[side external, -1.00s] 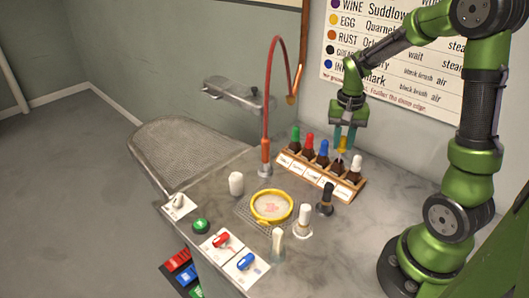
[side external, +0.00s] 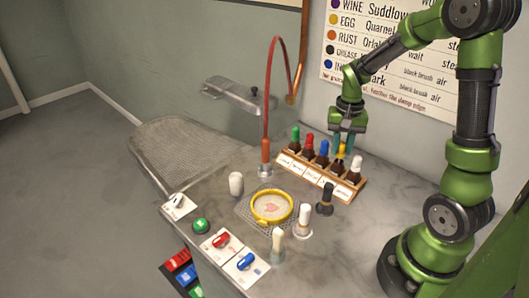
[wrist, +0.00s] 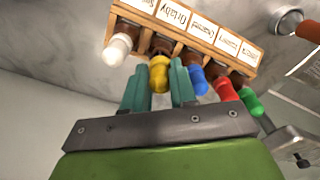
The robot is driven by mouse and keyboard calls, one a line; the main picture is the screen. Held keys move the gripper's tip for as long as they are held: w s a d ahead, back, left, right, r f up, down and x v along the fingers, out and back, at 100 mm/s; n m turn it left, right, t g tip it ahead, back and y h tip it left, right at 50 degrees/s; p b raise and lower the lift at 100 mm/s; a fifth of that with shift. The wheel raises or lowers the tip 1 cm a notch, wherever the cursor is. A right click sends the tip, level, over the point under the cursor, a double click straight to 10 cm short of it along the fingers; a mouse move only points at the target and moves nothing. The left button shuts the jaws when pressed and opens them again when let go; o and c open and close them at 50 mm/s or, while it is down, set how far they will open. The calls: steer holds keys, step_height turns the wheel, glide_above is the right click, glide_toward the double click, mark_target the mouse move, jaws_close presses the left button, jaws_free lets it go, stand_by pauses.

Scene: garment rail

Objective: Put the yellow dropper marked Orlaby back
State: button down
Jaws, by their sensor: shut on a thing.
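The yellow dropper (side external: 341,151) sits at the mouth of a brown bottle (side external: 338,166) in the wooden rack (side external: 318,179), between the blue-capped and white-capped bottles. Its yellow bulb (wrist: 159,74) also shows in the wrist view, by the rack label (wrist: 175,15) reading Orlaby. My gripper (side external: 344,142) is above the rack, pointing down, with its teal fingers (wrist: 160,86) on both sides of the bulb, shut on it. The dropper's glass tube is hidden in the bottle.
Green (side external: 295,132), red (side external: 309,140), blue (side external: 324,147) and white (side external: 356,163) droppers stand close beside it in the rack. A yellow hoop (side external: 272,221), a black brush (side external: 325,207) and a white-topped bottle (side external: 304,212) stand in front.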

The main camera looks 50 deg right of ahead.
steer(key=shift+f, duration=0.5)
stand_by(0.3)
steer(key=shift+f, duration=0.25)
steer(key=c, duration=0.8)
jaws_free()
steer(key=shift+r, duration=3.75)
